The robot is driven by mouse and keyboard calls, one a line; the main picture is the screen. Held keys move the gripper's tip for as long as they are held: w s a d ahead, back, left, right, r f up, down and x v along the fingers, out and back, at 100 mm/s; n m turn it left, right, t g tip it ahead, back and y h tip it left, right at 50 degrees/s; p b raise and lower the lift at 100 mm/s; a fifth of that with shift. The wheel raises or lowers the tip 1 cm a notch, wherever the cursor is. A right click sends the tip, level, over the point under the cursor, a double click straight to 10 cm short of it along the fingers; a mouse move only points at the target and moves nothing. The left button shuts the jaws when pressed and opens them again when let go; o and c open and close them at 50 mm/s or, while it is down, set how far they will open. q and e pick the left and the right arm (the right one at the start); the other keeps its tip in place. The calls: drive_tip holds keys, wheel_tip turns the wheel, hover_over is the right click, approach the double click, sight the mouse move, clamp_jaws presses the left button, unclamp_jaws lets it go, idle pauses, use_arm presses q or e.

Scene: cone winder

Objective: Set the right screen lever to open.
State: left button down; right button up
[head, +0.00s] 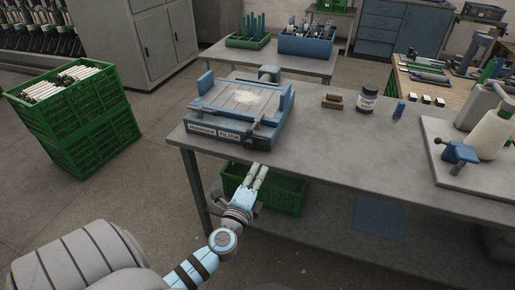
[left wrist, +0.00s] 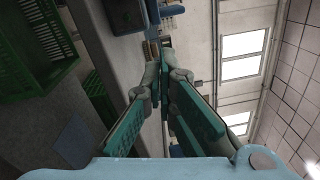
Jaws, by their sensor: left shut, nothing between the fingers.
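A blue filter unit (head: 268,137) with a pale, dusty screen (head: 240,97) on top stands at the left end of the grey table. My right gripper is not in view.
On the grey table (head: 330,160) stand small brown blocks (head: 332,102), a dark jar (head: 366,103) and a blue clamp-like part (head: 460,153) on a plate. A green crate (head: 285,196) is under the table. Stacked green crates (head: 80,130) stand left. The table's middle is clear.

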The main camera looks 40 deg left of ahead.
use_arm(q)
drive_tip(key=w+a+r, duration=0.1)
drive_tip(key=w+a, duration=0.6)
drive_tip(key=w, duration=0.1)
drive_tip(key=shift+w+p, duration=0.2)
drive_tip(key=shift+p, duration=0.1)
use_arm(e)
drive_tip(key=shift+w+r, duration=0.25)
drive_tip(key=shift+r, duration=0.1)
use_arm(q)
drive_tip(key=shift+a, duration=0.1)
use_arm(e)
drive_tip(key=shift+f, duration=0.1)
use_arm(q)
drive_tip(key=shift+s+a+m+h+b, duration=0.15)
drive_tip(key=shift+a+m+h+b, duration=0.15)
drive_tip(key=shift+h+b, duration=0.35)
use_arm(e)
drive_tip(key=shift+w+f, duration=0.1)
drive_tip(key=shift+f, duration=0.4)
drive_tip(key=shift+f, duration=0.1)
